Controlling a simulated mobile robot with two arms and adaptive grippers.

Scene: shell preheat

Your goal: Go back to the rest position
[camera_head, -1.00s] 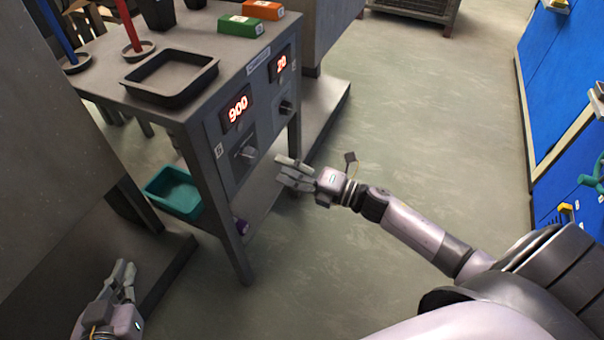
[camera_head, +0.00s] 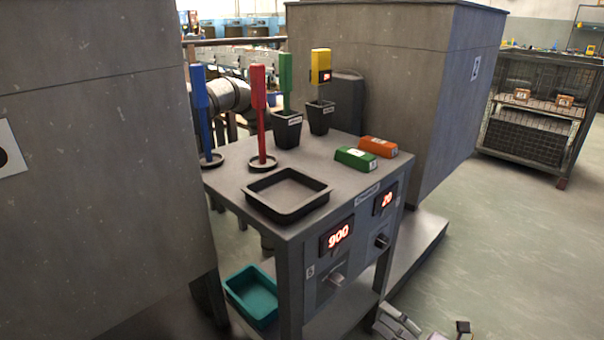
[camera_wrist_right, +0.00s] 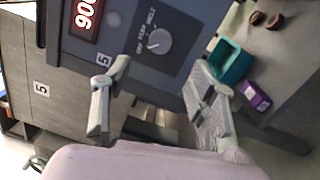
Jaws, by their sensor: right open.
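My right gripper (camera_head: 397,324) shows only in part at the bottom edge of the head view, in front of the control table (camera_head: 232,175). In the right wrist view the right gripper (camera_wrist_right: 162,95) is open, with its two fingers apart and nothing between them. A grey knob (camera_wrist_right: 158,41) lies beyond the fingertips there, apart from them, beside a red lit display (camera_wrist_right: 86,16). In the head view the front panel has a 900 display (camera_head: 340,236) and a 20 display (camera_head: 387,199). My left gripper is out of view.
On the tabletop are a black tray (camera_head: 287,214), green (camera_head: 356,158) and orange (camera_head: 378,146) boxes, and several upright coloured tools. A teal bin (camera_head: 252,297) sits below. Large grey cabinets stand left and behind. Open floor (camera_head: 490,240) lies to the right.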

